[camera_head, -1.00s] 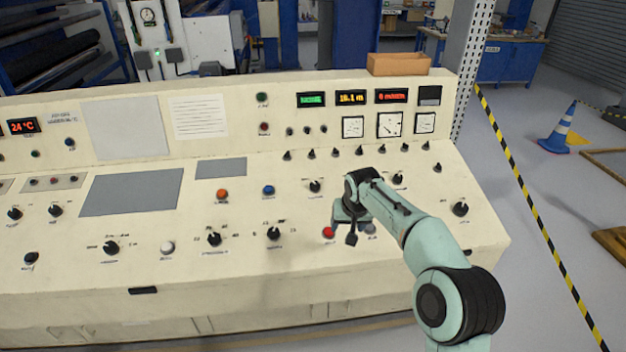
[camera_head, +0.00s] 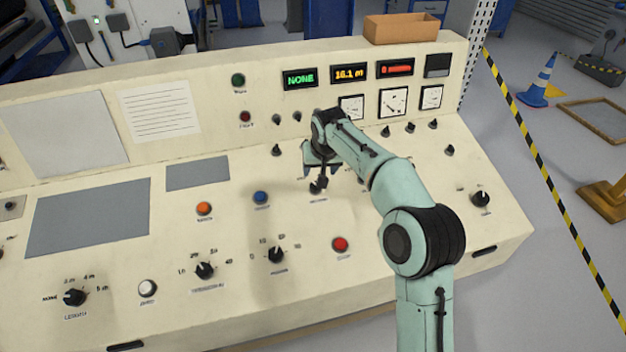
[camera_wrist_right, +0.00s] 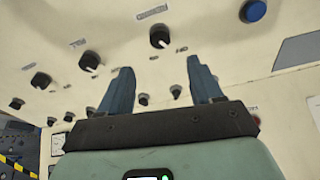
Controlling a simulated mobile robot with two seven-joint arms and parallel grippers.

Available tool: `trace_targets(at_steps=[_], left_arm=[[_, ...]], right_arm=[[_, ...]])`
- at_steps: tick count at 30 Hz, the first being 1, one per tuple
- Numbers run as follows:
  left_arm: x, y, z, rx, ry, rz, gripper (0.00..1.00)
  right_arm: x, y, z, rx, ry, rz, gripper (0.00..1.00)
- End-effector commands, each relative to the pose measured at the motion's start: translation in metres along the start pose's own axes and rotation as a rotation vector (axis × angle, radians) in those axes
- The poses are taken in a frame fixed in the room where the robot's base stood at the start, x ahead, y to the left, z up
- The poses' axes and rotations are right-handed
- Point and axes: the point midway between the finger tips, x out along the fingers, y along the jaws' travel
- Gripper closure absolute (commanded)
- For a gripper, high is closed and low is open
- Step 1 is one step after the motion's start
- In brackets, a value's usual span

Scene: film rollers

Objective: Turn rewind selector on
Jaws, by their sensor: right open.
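A black rotary knob (camera_head: 316,188) sits on the sloping cream panel, right of a blue button (camera_head: 261,198). It shows in the right wrist view (camera_wrist_right: 160,37) between small labels, just beyond the fingertips. The lettering is too small to confirm that this is the rewind selector. My right gripper (camera_head: 321,168) is over the panel at this knob, partly covering its surroundings in the head view. In the right wrist view its two fingers (camera_wrist_right: 158,78) are apart with nothing between them. I see no contact with the knob. My left gripper is out of view.
An orange button (camera_head: 204,208), a red button (camera_head: 340,244) and other black knobs (camera_head: 276,255) stand around on the panel. Displays and dials (camera_head: 392,102) line its upright back. My right arm hides part of the panel's right side.

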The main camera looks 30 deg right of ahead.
Motion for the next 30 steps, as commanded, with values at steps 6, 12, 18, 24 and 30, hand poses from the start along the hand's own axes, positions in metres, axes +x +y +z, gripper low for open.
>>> trace_targets(at_steps=[6,12,18,24,30], left_arm=[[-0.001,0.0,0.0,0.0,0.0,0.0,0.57],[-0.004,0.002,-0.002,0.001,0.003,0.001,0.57],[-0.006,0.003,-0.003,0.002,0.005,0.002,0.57],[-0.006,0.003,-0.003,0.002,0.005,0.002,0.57],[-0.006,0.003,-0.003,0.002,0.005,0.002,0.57]], right_arm=[[0.048,0.0,0.001,0.0,-0.004,0.001,0.35],[0.087,0.001,0.0,0.0,-0.003,0.001,0.35],[0.108,0.0,0.0,0.0,-0.001,0.0,0.35],[0.114,0.0,0.0,0.0,0.001,0.0,0.35],[0.114,0.0,0.0,0.0,0.0,0.0,0.42]])
